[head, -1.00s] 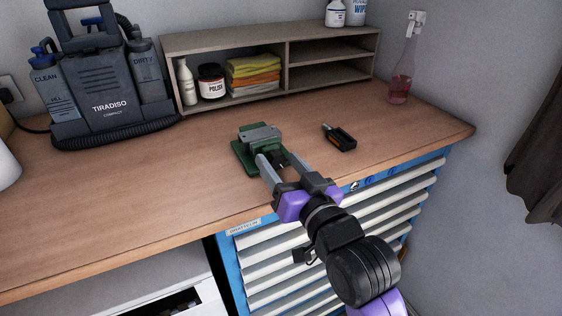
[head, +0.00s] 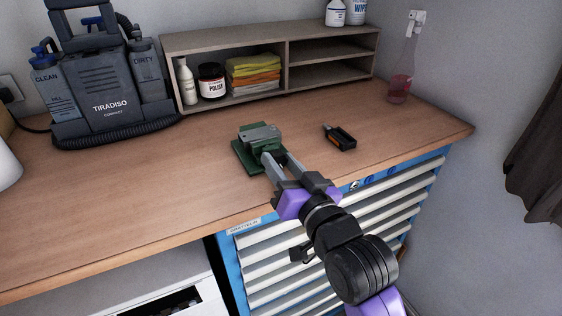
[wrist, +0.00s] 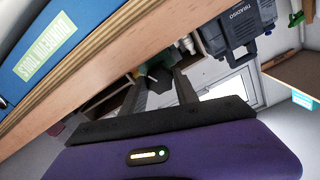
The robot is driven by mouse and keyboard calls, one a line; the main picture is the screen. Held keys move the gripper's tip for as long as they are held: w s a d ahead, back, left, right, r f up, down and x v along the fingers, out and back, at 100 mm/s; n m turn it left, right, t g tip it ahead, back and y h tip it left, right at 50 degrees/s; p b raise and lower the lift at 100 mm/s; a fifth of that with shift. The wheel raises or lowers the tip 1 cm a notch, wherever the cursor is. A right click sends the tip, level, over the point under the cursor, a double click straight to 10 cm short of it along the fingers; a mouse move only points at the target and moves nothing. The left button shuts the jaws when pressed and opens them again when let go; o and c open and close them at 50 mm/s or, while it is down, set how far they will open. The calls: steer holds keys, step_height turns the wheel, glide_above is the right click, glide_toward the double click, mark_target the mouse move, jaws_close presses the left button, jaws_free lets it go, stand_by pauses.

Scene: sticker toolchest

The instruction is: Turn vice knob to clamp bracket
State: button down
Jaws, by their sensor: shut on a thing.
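The green vice (head: 243,158) stands on the wooden workbench, with a grey metal piece (head: 259,133) across its top. I cannot tell whether that grey piece is the bracket or part of the vice. My gripper (head: 275,157) reaches in from the front right, its two grey fingers at the near side of the vice. In the wrist view the fingers (wrist: 160,77) point at the vice, where only a little green (wrist: 141,69) shows.
Blue-framed drawers (head: 330,235) are below the bench edge.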

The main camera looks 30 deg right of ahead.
steer(key=m+p, duration=0.2)
steer(key=m, duration=0.3)
steer(key=shift+r, duration=0.1)
steer(key=m+p, duration=0.3)
steer(key=m, duration=0.2)
steer(key=shift+d+m+p, duration=0.1)
steer(key=shift+m+p, duration=0.2)
steer(key=m+p, duration=0.3)
steer(key=m, duration=0.1)
steer(key=m+p, duration=0.5)
steer(key=m, duration=0.1)
steer(key=m+p, duration=0.1)
steer(key=m, duration=0.1)
steer(key=shift+f+m+p, duration=0.3)
steer(key=m, duration=0.5)
steer(key=shift+f, duration=0.1)
steer(key=m, duration=0.9)
steer(key=shift+m, duration=0.3)
steer(key=shift+a, duration=0.2)
